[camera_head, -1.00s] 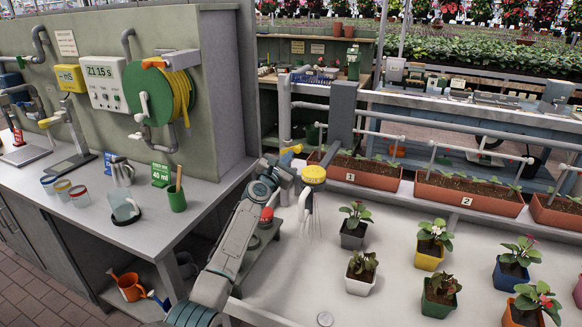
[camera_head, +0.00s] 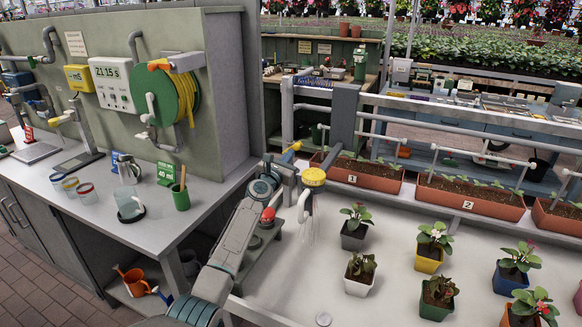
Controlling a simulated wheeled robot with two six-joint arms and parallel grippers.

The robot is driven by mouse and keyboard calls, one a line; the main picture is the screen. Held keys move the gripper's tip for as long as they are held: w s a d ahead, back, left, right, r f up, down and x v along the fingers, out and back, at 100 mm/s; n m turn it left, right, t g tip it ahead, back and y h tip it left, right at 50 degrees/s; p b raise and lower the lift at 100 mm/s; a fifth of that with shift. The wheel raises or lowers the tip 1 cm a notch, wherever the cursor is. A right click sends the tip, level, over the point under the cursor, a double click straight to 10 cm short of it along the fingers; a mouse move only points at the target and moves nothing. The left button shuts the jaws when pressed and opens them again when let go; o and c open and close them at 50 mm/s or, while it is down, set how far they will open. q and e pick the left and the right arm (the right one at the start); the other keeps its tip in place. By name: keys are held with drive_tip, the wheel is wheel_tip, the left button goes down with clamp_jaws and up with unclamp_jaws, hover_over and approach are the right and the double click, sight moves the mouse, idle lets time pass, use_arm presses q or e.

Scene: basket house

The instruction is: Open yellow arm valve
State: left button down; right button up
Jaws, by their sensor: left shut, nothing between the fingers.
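A yellow lever handle (camera_head: 292,147) sits at the near end of the pipe beside the grey post. A yellow round sprinkler head (camera_head: 313,177) with a white spout hangs just below and to the right of it. Thin pale streaks, perhaps water, show under the spout. My left gripper (camera_head: 290,165) is shut and empty at the end of the left arm. It is just under the lever and left of the sprinkler head; whether it touches either is hard to tell. My right gripper is not in view.
A red knob (camera_head: 267,215) shows beside my left forearm. Brown planter troughs (camera_head: 374,177) and several potted plants stand to the right on a pale bench (camera_head: 270,290). The grey workbench (camera_head: 150,230) with a hose reel (camera_head: 175,90) is on the left.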

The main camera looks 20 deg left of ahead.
use_arm(q)
drive_tip(key=shift+r+n, duration=0.3)
drive_tip(key=shift+r, duration=0.05)
drive_tip(key=shift+a+r+n+y+p, duration=0.25)
drive_tip(key=shift+n+y+p, duration=0.15)
drive_tip(key=shift+n+p, duration=0.6)
drive_tip(key=shift+a+r+n+y+p, duration=0.15)
drive_tip(key=shift+n+p, duration=0.15)
drive_tip(key=shift+n, duration=0.35)
drive_tip(key=shift+a+r+n+y+p, duration=0.15)
drive_tip(key=shift+n+p, duration=0.1)
drive_tip(key=shift+n, duration=0.4)
drive_tip(key=shift+a, duration=0.1)
drive_tip(key=shift+a+r+n+y+p, duration=0.15)
drive_tip(key=shift+a+n+y+p, duration=0.15)
drive_tip(key=shift+n, duration=0.7)
drive_tip(key=shift+w+a, duration=0.1)
drive_tip(key=shift+a, duration=0.05)
drive_tip(key=shift+a+p, duration=0.1)
drive_tip(key=shift+p, duration=0.2)
